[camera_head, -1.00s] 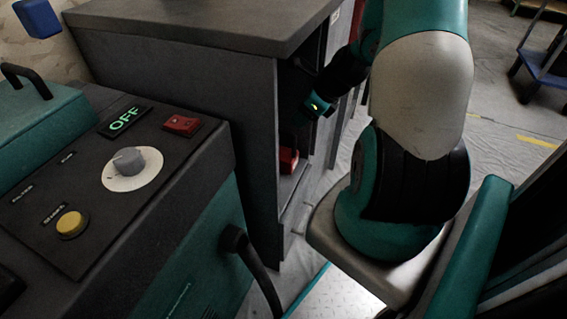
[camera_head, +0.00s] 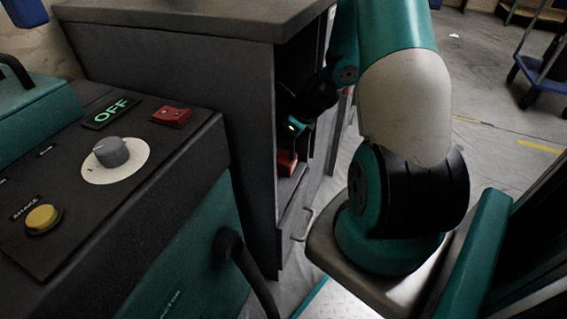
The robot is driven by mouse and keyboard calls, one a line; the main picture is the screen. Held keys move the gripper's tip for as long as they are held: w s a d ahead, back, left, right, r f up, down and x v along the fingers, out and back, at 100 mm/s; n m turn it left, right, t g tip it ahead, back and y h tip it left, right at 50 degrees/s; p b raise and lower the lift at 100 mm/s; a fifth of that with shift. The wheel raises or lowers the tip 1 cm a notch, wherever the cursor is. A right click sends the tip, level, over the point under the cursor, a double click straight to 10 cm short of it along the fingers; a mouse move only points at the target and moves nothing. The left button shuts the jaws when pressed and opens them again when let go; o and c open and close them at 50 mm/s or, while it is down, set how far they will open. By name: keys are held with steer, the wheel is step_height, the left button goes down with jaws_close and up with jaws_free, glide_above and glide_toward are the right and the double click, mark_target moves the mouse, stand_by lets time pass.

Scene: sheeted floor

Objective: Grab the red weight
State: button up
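A red block (camera_head: 286,162), which looks like the red weight, sits low inside the open grey cabinet (camera_head: 180,120), partly hidden by the cabinet's side wall. My arm reaches into the cabinet opening from the right. The end of my arm, with a small green light, is just above the red block. My gripper's fingers are hidden behind the cabinet wall and in shadow, so I cannot see whether they are open or touch the block.
A drawer handle (camera_head: 302,225) shows below the opening. A blue cart (camera_head: 540,70) is far right.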

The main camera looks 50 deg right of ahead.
jaws_close()
stand_by(1.3)
